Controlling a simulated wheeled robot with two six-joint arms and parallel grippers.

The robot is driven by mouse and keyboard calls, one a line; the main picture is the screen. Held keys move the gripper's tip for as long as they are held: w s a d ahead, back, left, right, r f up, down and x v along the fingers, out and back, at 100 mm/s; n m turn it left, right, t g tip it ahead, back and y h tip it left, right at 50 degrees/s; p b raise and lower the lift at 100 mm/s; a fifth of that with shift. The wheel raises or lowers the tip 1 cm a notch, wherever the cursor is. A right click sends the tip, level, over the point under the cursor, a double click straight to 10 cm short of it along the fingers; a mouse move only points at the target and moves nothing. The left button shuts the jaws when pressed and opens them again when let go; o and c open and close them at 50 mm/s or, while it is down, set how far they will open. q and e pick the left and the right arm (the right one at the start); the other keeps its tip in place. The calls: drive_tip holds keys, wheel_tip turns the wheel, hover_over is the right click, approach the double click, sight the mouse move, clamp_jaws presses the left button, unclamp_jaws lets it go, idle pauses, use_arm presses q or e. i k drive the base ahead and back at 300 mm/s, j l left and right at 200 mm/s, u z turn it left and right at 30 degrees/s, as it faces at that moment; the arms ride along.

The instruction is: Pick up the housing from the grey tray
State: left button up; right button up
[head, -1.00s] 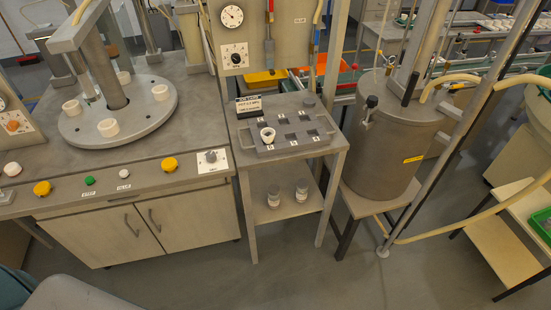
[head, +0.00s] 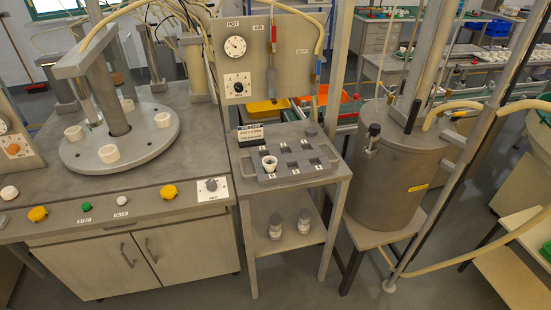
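The grey tray (head: 309,175) lies on top of a small grey stand right of the workbench. It has several square pockets and a handle at each end. The housing (head: 269,161), a small white cup with a dark opening, sits upright in the front-left pocket. The other pockets look empty. Neither of my grippers is in view, so I cannot see their state or distance from the housing.
A sign (head: 251,133) stands behind the tray, below a panel with dials (head: 255,60). Two jars (head: 275,227) stand on the lower shelf. A round turntable (head: 147,147) bearing white cups is at left, a large grey tank (head: 388,185) at right. Floor in front is clear.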

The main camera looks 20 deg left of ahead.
sight(270, 163)
drive_tip(key=i+l+u, duration=0.4)
drive_tip(key=l, duration=0.2)
drive_tip(key=i+l+u, duration=0.2)
drive_tip(key=k+l, duration=0.05)
drive_tip(key=l, duration=0.05)
